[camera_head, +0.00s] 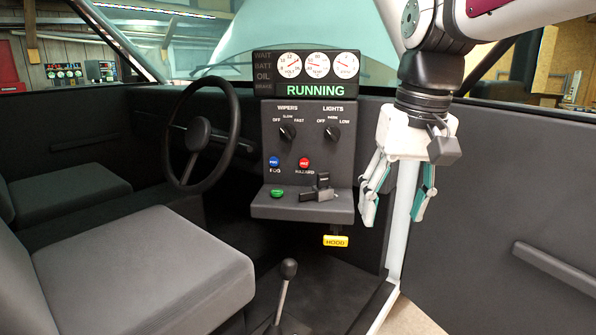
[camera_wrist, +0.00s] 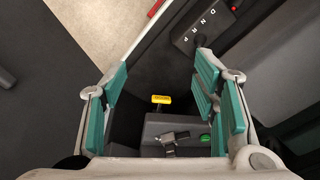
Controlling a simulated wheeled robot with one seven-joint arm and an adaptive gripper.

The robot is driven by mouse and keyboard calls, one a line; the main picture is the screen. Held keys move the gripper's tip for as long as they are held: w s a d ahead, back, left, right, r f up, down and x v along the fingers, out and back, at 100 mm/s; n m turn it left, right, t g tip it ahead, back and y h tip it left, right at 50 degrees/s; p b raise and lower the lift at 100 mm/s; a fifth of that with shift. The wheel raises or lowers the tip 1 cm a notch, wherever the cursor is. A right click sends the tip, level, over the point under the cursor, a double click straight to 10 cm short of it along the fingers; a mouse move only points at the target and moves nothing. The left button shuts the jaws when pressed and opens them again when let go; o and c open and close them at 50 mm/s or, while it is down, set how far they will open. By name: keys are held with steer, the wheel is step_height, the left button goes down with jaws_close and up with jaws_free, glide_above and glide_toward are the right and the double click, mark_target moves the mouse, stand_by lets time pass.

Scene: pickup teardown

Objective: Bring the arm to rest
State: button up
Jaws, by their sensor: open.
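My gripper (camera_head: 397,204) hangs pointing down at the right of the dashboard panel in the head view, in front of the pale door pillar. Its teal-padded fingers are spread apart with nothing between them. In the wrist view my gripper (camera_wrist: 165,105) shows the same open fingers, one at each side. My white and black arm comes in from the upper right of the head view. The gripper appears apart from the panel and its controls.
The control panel (camera_head: 309,160) has knobs, buttons and a shelf, with a lit RUNNING sign (camera_head: 315,90) above. A yellow HOOD handle (camera_head: 335,241) hangs below. The steering wheel (camera_head: 200,135), gear lever (camera_head: 284,287) and grey seat (camera_head: 145,275) lie left; the open door (camera_head: 510,190) stands right.

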steer(key=s+d+f+t+p, duration=0.1)
steer(key=s+d+f+p, duration=0.1)
steer(key=s, duration=0.8)
steer(key=s+d+f+t+p, duration=0.1)
steer(key=s+d+f, duration=0.2)
steer(key=s, duration=0.7)
steer(key=shift+d+f+t+h+p, duration=0.3)
steer(key=shift+h+p, duration=0.05)
steer(key=shift+h, duration=0.05)
steer(key=shift+c, duration=0.3)
